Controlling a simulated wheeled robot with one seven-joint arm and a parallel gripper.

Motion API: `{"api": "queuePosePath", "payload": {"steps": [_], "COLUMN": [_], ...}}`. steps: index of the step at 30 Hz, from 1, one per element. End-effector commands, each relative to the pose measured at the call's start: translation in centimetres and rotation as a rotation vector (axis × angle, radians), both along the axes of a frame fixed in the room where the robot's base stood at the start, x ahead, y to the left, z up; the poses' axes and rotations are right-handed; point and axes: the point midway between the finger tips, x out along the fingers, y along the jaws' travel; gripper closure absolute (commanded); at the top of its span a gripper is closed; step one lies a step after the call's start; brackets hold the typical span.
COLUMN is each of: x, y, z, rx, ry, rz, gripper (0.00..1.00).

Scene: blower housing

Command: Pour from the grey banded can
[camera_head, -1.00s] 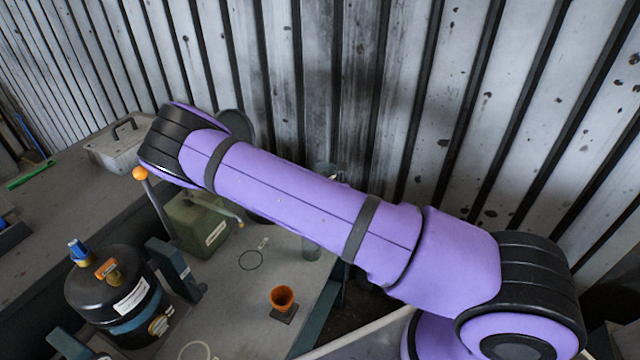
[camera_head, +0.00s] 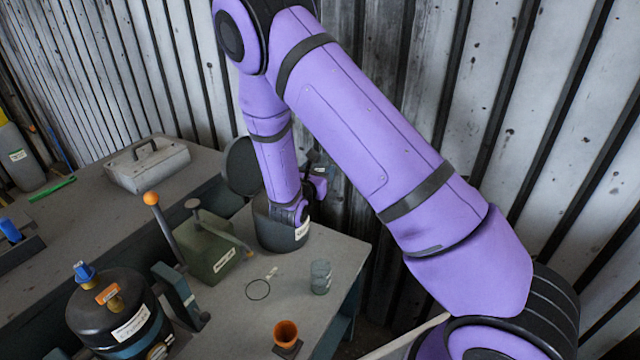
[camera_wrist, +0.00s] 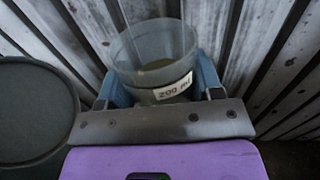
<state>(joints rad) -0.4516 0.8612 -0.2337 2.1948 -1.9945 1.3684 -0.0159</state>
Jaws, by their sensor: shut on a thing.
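My gripper (camera_wrist: 158,88) is shut on a clear, open-topped cup (camera_wrist: 150,50) labelled 200 ml, with something greyish in its lower part. The cup appears close to upright, with a blue finger on each side. In the head view my gripper (camera_head: 319,184) is beside the wall, just right of a dark labelled pot, and the cup is mostly hidden. A small grey cylinder with bands (camera_head: 320,278) stands upright on the bench in front of the pot, apart from my gripper. It looks most like the grey banded can. An orange cup (camera_head: 286,333) stands nearer.
The dark pot (camera_head: 268,236) has a round lid (camera_head: 241,166) raised behind it; the wrist view shows the lid (camera_wrist: 35,105) at left. A green box (camera_head: 210,250) with levers and a black tank (camera_head: 110,312) stand left. The corrugated wall is close behind.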

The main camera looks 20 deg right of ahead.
Motion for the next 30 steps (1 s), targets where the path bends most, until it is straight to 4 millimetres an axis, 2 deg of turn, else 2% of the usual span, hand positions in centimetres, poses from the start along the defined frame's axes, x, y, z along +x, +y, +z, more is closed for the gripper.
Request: {"api": "queuePosePath", "payload": {"steps": [6, 30], "x": [0.2, 1.9], "y": [0.1, 1.4], "z": [0.6, -1.0], "rx": [-0.006, -0.081], "ry": [0.007, 0.106], "rz": [-0.033, -0.030], "gripper": [0.67, 0.67]}}
